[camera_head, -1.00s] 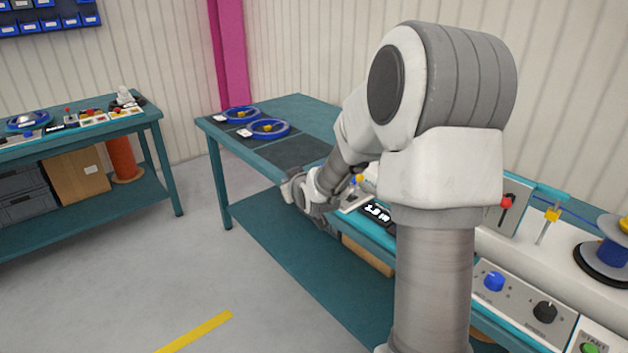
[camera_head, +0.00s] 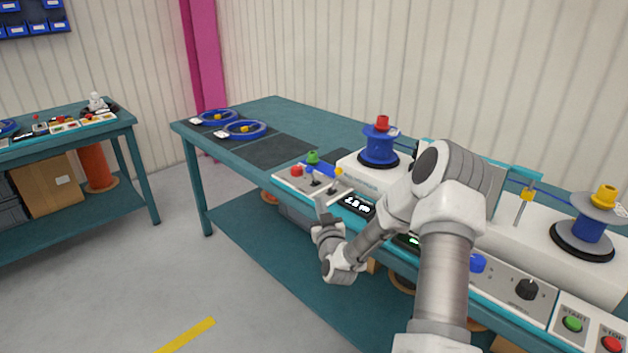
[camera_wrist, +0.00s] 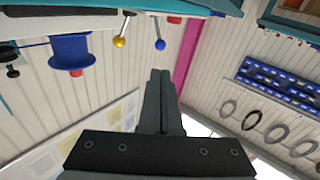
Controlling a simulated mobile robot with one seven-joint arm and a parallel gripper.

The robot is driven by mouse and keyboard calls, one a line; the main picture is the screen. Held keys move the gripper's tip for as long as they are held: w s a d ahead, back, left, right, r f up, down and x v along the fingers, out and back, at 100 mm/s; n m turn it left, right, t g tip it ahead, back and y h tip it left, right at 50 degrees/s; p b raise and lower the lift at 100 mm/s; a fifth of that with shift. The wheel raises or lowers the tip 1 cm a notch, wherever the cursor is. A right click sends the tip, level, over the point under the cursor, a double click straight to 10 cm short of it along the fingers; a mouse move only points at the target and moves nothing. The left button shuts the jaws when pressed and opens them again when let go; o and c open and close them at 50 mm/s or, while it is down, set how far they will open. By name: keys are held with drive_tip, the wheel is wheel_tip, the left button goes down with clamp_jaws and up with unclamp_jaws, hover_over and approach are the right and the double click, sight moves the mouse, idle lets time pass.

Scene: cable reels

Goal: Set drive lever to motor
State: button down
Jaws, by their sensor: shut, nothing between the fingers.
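My gripper (camera_head: 321,203) is at the front edge of the workbench, just in front of the small control panel (camera_head: 283,185). In the wrist view my gripper (camera_wrist: 160,73) has its fingers together with nothing between them. The wrist picture is upside down. It shows a lever with a yellow ball (camera_wrist: 119,42) and a lever with a blue ball (camera_wrist: 160,45), both apart from the fingers. A yellow knob (camera_head: 339,171) also shows at the panel's right side in the head view. I cannot read which lever is the drive lever or its markings.
The floor at left is clear.

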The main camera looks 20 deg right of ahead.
sight(312, 169)
drive_tip(key=shift+w, duration=0.1)
drive_tip(key=b+x, duration=0.1)
drive_tip(key=x, duration=1.2)
drive_tip(key=shift+w+d, duration=0.15)
drive_tip(key=shift+w, duration=0.25)
drive_tip(key=shift+w+d+r+m, duration=0.1)
drive_tip(key=shift+d+r+m, duration=0.2)
drive_tip(key=shift+r+m, duration=0.1)
drive_tip(key=shift+d+r+g, duration=0.15)
drive_tip(key=shift+g, duration=0.25)
drive_tip(key=shift+w+d+r+m+g+y, duration=0.1)
drive_tip(key=shift+d+r+m+g+y, duration=0.15)
drive_tip(key=shift+m, duration=0.25)
drive_tip(key=shift+w+d+r+m+g+y, duration=0.1)
drive_tip(key=shift+w+d+r+m+g, duration=0.05)
drive_tip(key=shift+d+m+g, duration=0.3)
drive_tip(key=shift+w+d+r+m+g+y, duration=0.1)
drive_tip(key=shift+w+d+m+g+y, duration=0.1)
drive_tip(key=shift+d+m+g, duration=0.25)
drive_tip(key=shift+w+d+r+m+g+y, duration=0.15)
drive_tip(key=shift+d+m, duration=0.15)
drive_tip(key=shift+m, duration=0.2)
drive_tip(key=shift+d+f, duration=0.1)
drive_tip(key=shift+f, duration=0.05)
drive_tip(key=shift+s, duration=0.1)
